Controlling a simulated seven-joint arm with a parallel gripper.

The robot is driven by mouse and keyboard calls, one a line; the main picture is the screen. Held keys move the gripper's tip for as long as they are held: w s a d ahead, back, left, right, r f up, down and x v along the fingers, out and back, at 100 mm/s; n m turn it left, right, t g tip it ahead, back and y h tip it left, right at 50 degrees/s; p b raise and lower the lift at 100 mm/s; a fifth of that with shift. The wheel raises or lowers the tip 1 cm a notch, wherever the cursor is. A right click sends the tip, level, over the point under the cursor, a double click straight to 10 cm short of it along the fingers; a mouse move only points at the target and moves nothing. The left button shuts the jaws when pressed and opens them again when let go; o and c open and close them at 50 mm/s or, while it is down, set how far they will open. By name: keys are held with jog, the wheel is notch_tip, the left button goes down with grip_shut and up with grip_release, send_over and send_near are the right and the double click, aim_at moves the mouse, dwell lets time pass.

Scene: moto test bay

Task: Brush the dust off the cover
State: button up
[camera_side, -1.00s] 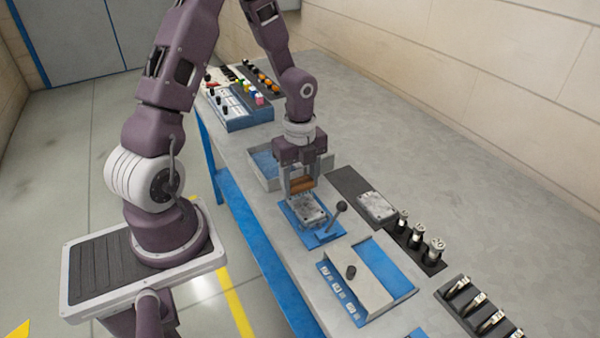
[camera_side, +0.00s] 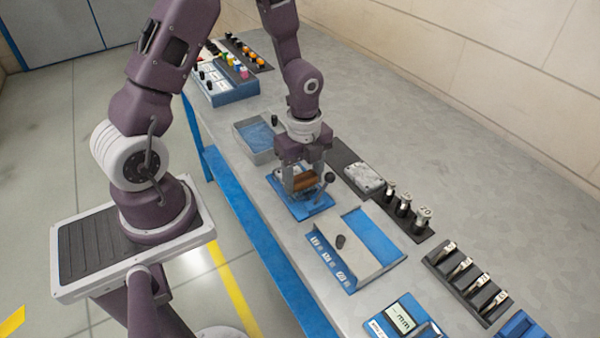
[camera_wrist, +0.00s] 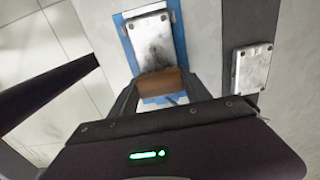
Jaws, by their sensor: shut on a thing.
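My gripper (camera_side: 302,182) is shut on a brown block-shaped brush (camera_side: 304,184), which also shows in the wrist view (camera_wrist: 161,83). The grey metal cover (camera_wrist: 153,43) lies on a blue fixture (camera_wrist: 175,20), with dark dusty smudges on its face. The brush is at the cover's near end in the wrist view; whether its bristles touch the cover I cannot tell. In the side view the gripper and brush hide most of the cover, and the blue fixture (camera_side: 318,208) shows around them. A black-knobbed lever stands at the fixture's right.
A second grey plate (camera_side: 362,179) lies on a dark mat right of the fixture, near several metal cylinders (camera_side: 406,203). A grey-blue tray (camera_side: 258,153) stands behind left. A white and blue box with a black knob (camera_side: 352,262) stands in front.

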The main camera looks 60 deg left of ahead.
jog(key=shift+a, duration=3.6)
jog(key=shift+w+d+f, duration=0.1)
jog(key=shift+w+d, duration=0.05)
jog(key=shift+d, duration=3.55)
jog(key=shift+a, duration=2.4)
jog(key=shift+a+r, duration=0.2)
jog(key=shift+a, duration=1.1)
notch_tip(320, 180, up, 8)
